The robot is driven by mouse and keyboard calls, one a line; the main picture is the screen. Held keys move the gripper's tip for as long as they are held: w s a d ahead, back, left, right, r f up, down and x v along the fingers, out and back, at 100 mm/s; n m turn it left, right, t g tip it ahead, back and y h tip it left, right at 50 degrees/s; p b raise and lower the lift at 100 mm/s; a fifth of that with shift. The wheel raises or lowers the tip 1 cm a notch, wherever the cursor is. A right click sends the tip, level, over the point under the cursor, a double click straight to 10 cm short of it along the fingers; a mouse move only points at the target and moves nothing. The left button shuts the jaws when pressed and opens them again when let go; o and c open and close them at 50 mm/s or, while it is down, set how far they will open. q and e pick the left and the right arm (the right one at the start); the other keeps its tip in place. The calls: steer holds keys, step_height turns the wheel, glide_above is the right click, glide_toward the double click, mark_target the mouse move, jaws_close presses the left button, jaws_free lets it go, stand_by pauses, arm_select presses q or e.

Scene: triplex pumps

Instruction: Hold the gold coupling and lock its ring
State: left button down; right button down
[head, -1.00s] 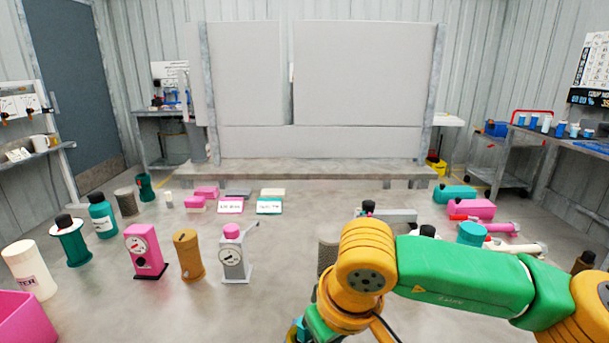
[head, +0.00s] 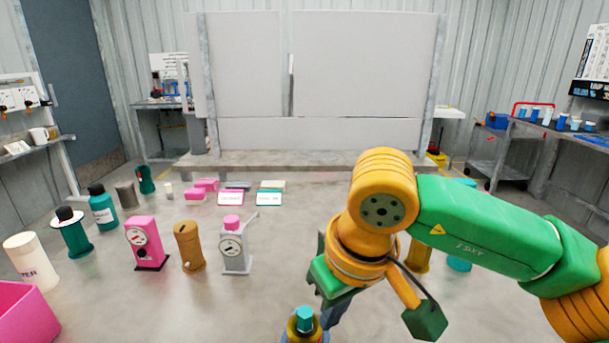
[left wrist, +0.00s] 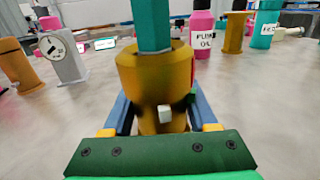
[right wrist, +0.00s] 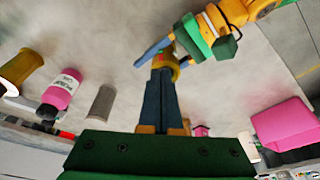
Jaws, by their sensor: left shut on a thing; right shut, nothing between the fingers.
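The gold coupling (left wrist: 152,75) stands upright in the left wrist view, with a teal piece (left wrist: 153,25) rising from its top. A red part shows at its right edge and a small white tab on its near side. My left gripper (left wrist: 160,118) is shut around its lower body. In the head view the coupling (head: 303,326) is at the bottom edge, and my left gripper is mostly cut off. My right gripper (right wrist: 160,72) is shut and empty. Its fingertips lie close beside the coupling (right wrist: 173,65); I cannot tell whether they touch.
A pink gauge pump (head: 147,243), a brown cylinder (head: 188,246) and a grey gauge pump (head: 235,246) stand left of my right arm. A pink bin (head: 22,312) is at the lower left. My right arm covers much of the table's right side.

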arm_select(q)
steer(key=shift+c, duration=0.5)
jaws_free()
